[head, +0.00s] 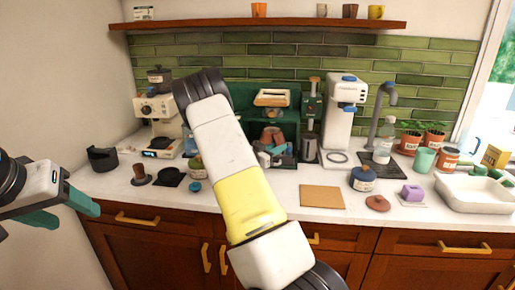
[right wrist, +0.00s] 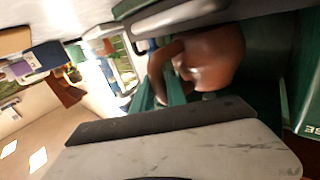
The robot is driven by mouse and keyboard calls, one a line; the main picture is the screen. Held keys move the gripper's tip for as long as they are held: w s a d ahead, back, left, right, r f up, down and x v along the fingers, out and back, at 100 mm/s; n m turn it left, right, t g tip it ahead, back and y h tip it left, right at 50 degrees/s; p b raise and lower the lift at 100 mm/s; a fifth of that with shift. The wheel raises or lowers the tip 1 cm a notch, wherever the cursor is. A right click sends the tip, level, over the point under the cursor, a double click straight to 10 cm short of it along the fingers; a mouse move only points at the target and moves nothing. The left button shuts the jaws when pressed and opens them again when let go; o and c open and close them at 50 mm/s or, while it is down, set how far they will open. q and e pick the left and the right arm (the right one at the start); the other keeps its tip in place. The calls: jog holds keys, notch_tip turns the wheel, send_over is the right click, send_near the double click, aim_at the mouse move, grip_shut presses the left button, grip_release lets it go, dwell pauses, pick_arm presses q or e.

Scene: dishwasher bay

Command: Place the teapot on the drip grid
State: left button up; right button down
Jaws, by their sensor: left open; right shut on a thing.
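The reddish-brown teapot (head: 273,133) is in front of the green machine (head: 235,96) at the back of the counter. My right gripper (head: 269,150) is shut on its handle; in the right wrist view the teal fingers (right wrist: 165,93) close on the curved handle beside the teapot's round body (right wrist: 214,55). A dark strip (head: 287,161) shows at the machine's base below the teapot. I cannot tell if it is the drip grid, or if the teapot touches it. My left gripper (head: 80,207) is open and empty at the far left, before the counter.
A white coffee machine (head: 343,100) stands right of the green machine. A tan board (head: 321,197) lies at the front, with a blue jar (head: 363,178) to its right. A black tray (head: 170,177) and small pots sit to the left. My right arm hides the counter's middle.

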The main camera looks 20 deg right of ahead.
jog(key=shift+f, duration=0.25)
dwell(0.5)
jog(key=c, duration=1.3)
grip_release()
jog(key=shift+o, duration=0.2)
jog(key=shift+f, duration=0.1)
jog(key=v, duration=0.7)
jog(key=shift+a, duration=0.35)
jog(key=shift+s, duration=0.1)
